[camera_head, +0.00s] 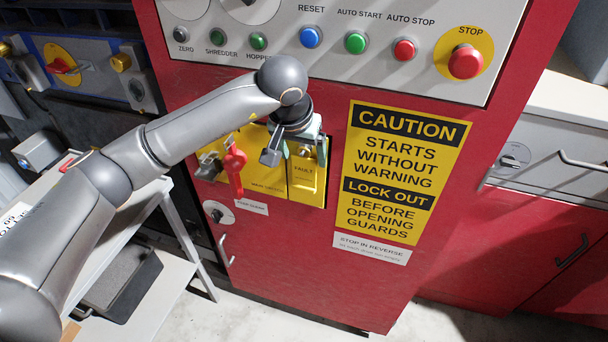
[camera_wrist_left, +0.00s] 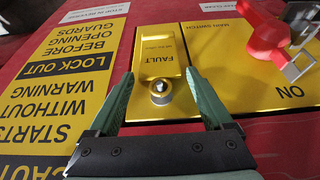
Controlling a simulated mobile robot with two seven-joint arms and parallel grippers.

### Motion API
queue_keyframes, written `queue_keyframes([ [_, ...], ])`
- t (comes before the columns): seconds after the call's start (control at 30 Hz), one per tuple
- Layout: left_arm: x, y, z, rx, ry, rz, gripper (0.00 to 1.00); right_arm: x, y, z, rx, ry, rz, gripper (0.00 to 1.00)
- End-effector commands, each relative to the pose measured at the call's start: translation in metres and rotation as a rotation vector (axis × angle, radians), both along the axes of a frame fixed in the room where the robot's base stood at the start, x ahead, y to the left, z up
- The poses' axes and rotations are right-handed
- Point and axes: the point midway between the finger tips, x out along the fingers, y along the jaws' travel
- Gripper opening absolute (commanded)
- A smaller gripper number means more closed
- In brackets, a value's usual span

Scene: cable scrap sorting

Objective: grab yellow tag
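The yellow tag marked FAULT (camera_head: 306,178) hangs on the yellow switch plate of the red cabinet. In the left wrist view the tag (camera_wrist_left: 163,52) lies flat against the panel, with a round metal peg or knob (camera_wrist_left: 160,91) at its end nearest my gripper. My left gripper (camera_head: 292,150) is in front of the tag's upper end. In the left wrist view its two green fingers (camera_wrist_left: 160,66) are spread, one on each side of the tag, with nothing held between them. Whether they touch the panel cannot be told. My right gripper is in neither view.
A red rotary handle (camera_head: 234,168) on the main switch sits left of the tag. The CAUTION sign (camera_head: 398,170) is to its right. The button panel with the red STOP button (camera_head: 466,62) is above. A light-topped table (camera_head: 125,218) stands at left.

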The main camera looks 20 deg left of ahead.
Motion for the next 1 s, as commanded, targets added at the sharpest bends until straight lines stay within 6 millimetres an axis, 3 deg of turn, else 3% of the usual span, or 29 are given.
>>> queue_keyframes([
  [0.07, -0.0001, -0.0001, 0.0002, 0.0, 0.0, 0.0, 0.74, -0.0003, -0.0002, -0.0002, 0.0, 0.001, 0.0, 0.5],
  [0.7, -0.0001, -0.0001, 0.0004, 0.0, 0.0, 0.0, 0.02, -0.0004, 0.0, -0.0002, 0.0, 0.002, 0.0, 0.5],
  [1.0, -0.0001, -0.0001, 0.0004, 0.0, 0.0, 0.0, 0.0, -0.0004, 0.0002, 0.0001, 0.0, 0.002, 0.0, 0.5],
])
